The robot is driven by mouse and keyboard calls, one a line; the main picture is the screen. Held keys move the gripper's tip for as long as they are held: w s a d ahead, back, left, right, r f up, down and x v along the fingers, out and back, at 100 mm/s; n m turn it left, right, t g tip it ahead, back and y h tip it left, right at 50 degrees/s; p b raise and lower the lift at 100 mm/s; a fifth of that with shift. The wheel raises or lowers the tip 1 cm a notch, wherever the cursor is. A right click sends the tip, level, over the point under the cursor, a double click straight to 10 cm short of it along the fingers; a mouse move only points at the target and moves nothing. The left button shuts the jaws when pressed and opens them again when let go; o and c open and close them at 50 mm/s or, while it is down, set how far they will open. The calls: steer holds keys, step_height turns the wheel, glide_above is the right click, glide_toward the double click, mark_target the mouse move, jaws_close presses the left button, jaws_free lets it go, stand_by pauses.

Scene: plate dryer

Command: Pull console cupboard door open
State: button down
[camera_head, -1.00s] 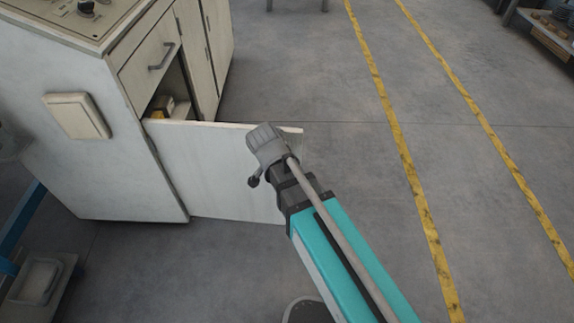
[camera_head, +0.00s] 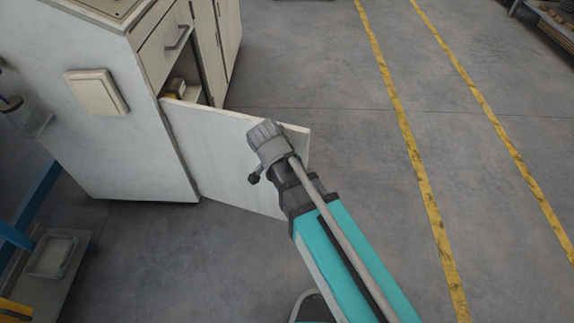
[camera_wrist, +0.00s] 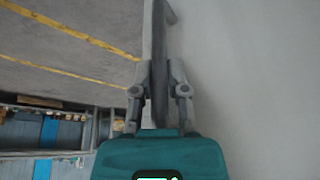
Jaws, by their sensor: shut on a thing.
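The console cupboard (camera_head: 125,150) is a worn white cabinet at the left in the head view. Its lower door (camera_head: 225,150) stands wide open, swung out from the cabinet front. My gripper (camera_head: 266,145) is at the door's free end; the wrist hides its fingertips in this view. In the wrist view, my gripper (camera_wrist: 160,78) has its two fingers closed on a narrow grey bar or edge (camera_wrist: 156,35) belonging to the door side, with a short bent piece at its top. I cannot tell whether this is the handle or the door's edge.
A drawer with a handle (camera_head: 178,38) sits above the opening, where a small yellowish item (camera_head: 176,86) shows inside. A blue-framed stand (camera_head: 50,255) is at the lower left. Open grey floor with yellow lines (camera_head: 400,120) lies to the right.

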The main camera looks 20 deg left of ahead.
steer(key=shift+s+d, duration=0.1)
steer(key=shift+d, duration=0.05)
steer(key=c, duration=0.6)
jaws_free()
steer(key=shift+c, duration=0.2)
steer(key=shift+s+f, duration=0.1)
steer(key=shift+f, duration=0.05)
steer(key=s+f+n+g+b, duration=0.2)
steer(key=s+f+n+g, duration=0.1)
steer(key=s, duration=0.3)
steer(key=w+d+r+n+y+p, duration=0.1)
steer(key=w+d+r+p, duration=0.15)
steer(key=d, duration=0.95)
steer(key=w+d+r+g+p, duration=0.1)
steer(key=w+d, duration=0.3)
steer(key=d, duration=0.9)
steer(key=w+d+r+n+y+p, duration=0.1)
steer(key=w+d, duration=0.3)
steer(key=d, duration=0.8)
step_height(320, 180, up, 37)
steer(key=p, duration=3.7)
steer(key=shift+s+d, duration=0.15)
steer(key=shift+d, duration=0.15)
